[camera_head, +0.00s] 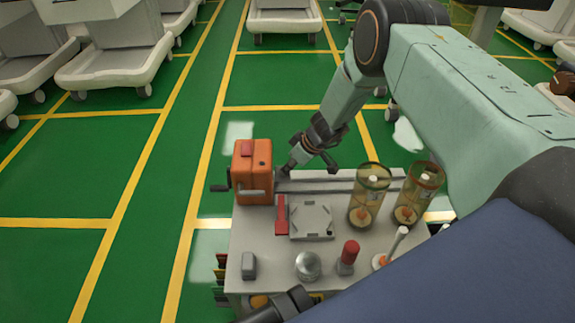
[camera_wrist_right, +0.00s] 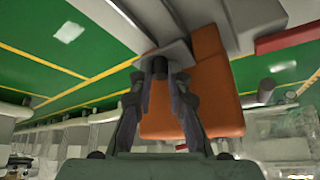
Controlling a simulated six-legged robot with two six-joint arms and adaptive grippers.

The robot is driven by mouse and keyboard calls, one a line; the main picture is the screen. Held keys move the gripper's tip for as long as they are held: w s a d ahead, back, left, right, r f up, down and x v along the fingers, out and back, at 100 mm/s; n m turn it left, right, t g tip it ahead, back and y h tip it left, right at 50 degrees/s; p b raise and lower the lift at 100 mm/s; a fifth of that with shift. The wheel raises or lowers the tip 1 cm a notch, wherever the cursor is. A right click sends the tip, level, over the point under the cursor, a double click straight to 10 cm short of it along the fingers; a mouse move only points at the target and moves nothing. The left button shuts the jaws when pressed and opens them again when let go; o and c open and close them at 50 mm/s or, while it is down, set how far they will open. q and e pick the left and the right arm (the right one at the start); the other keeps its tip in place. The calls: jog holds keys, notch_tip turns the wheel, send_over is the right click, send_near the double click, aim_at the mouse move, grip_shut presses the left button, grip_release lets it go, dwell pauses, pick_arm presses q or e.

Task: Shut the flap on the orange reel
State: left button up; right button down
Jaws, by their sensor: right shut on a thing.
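The orange reel (camera_head: 252,178) is a boxy orange case with a red patch on top and a dark crank at its left side. It stands at the far left corner of the cart top. It also shows in the right wrist view (camera_wrist_right: 212,95). My right gripper (camera_head: 289,167) is at the reel's right side. In the wrist view its fingers (camera_wrist_right: 160,75) are closed around a small dark knob (camera_wrist_right: 160,66) by a grey plate (camera_wrist_right: 165,54), which looks like the flap, beside the orange case. How far the flap stands open cannot be told. My left gripper is not in view.
The cart top (camera_head: 265,235) holds a red bar (camera_head: 281,215), a grey square plate (camera_head: 311,221), two amber jars (camera_head: 369,195), a red-capped bottle (camera_head: 347,257), a silver dome (camera_head: 308,265) and a grey block (camera_head: 248,266). Green floor lies open to the left.

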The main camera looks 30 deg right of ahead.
jog(key=shift+s+d+f+t+y, duration=0.15)
jog(key=shift+f+t+y, duration=0.1)
jog(key=shift+f+y, duration=0.15)
jog(key=shift+s+d+f+t+y, duration=0.15)
jog(key=shift+f+t+y, duration=0.1)
jog(key=shift+y, duration=0.25)
jog(key=shift+f+m+t+y, duration=0.3)
jog(key=shift+t+y, duration=0.2)
jog(key=shift+y, duration=0.4)
jog(key=c, duration=1.3)
grip_release()
jog(key=shift+r, duration=0.1)
jog(key=shift+w+d, duration=0.1)
jog(key=shift+r, duration=0.6)
notch_tip(320, 180, up, 9)
